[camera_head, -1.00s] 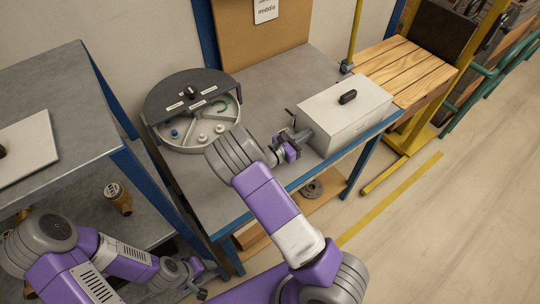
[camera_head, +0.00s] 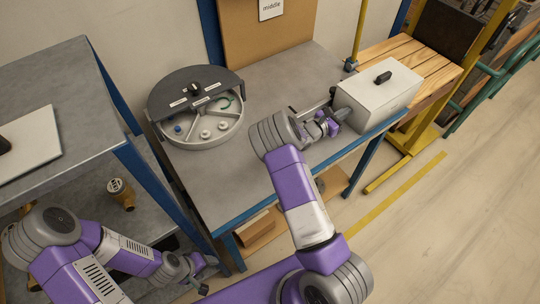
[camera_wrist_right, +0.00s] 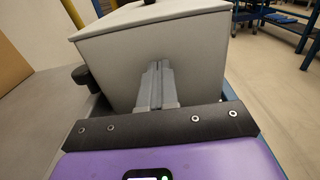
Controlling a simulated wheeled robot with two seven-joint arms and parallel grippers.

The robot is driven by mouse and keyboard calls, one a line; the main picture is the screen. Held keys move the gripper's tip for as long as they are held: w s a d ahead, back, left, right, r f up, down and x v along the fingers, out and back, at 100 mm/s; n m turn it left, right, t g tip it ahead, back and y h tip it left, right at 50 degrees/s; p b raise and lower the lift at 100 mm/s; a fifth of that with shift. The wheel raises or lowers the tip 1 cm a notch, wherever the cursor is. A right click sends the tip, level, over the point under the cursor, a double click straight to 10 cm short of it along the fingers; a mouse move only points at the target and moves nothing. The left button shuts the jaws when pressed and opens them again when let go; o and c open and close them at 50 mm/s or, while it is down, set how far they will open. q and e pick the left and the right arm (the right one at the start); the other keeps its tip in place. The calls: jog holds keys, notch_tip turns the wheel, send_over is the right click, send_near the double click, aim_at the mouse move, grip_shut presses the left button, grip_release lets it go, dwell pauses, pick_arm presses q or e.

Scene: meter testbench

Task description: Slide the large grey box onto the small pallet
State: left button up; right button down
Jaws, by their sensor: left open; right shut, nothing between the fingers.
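The large grey box (camera_head: 376,97), with a black handle on its lid, stands at the right end of the grey bench. Its right part overlaps the small wooden pallet (camera_head: 432,62) in the head view. My right gripper (camera_head: 338,116) is shut and empty, its fingertips at the box's left side. In the right wrist view the closed fingers (camera_wrist_right: 155,86) point at the box's grey side wall (camera_wrist_right: 205,62) and appear to touch it. My left gripper (camera_head: 205,275) is open and empty, low at the left, beside the bench's leg.
A round divided tray (camera_head: 197,138) with a dark half-lid stands on the bench's left part. A yellow post (camera_head: 357,35) rises at the bench's back edge near the pallet. A grey shelf (camera_head: 60,90) stands at the left. The bench's middle (camera_head: 268,90) is clear.

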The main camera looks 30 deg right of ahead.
jog(key=a, duration=0.2)
jog(key=s+a, duration=0.1)
jog(key=a, duration=0.4)
jog(key=shift+s+a+p, duration=0.15)
jog(key=shift+a+p, duration=0.1)
jog(key=shift+p, duration=0.1)
